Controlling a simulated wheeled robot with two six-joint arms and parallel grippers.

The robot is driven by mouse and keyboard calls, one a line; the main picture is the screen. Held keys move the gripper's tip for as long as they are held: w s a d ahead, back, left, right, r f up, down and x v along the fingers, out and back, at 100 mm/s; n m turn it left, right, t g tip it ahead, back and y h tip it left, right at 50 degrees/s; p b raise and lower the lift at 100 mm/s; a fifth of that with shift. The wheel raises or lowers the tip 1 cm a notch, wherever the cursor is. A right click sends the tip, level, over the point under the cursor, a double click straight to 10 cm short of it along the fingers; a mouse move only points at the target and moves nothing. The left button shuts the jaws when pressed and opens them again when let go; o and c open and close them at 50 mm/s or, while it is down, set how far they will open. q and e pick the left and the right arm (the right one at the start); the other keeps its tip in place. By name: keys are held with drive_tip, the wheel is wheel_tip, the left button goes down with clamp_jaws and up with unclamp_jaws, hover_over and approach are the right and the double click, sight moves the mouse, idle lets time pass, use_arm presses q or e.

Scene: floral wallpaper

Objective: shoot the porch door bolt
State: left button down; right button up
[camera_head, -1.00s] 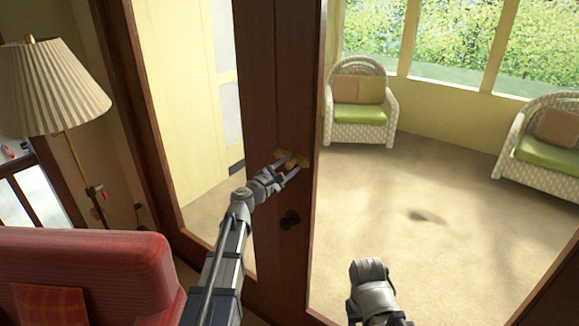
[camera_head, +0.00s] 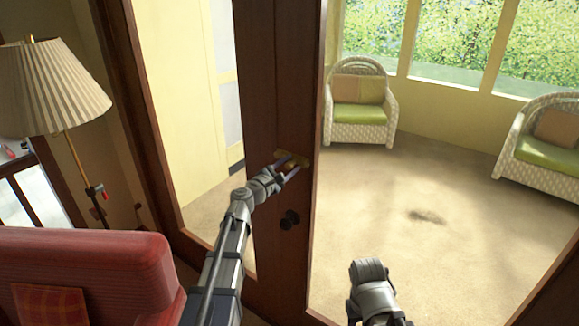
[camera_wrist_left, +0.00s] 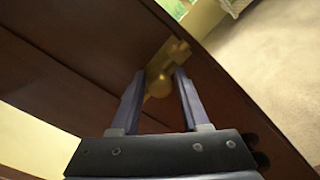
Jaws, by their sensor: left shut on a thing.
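In the left wrist view, the brass bolt (camera_wrist_left: 172,52) runs slantwise along the wood, with a rounded knob (camera_wrist_left: 159,86) between my fingers. My left gripper (camera_head: 290,167) is shut on this bolt knob, one finger on each side; it also shows in the left wrist view (camera_wrist_left: 160,88). The fingers partly hide the bolt in the head view.
A red armchair (camera_head: 90,265) and a floor lamp (camera_head: 50,88) stand at the left. Beyond the glass are two white wicker chairs (camera_head: 360,125) (camera_head: 545,165) on a beige floor (camera_head: 420,260), which is mostly clear.

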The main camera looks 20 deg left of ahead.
use_arm(q)
drive_tip(key=a, duration=0.1)
drive_tip(key=w+a, duration=0.1)
drive_tip(key=a, duration=0.1)
drive_tip(key=shift+w+a, duration=0.15)
drive_tip(key=shift+a, duration=0.15)
drive_tip(key=c, duration=0.6)
unclamp_jaws()
drive_tip(key=shift+a, duration=0.15)
drive_tip(key=v, duration=0.7)
drive_tip(key=shift+s, duration=0.4)
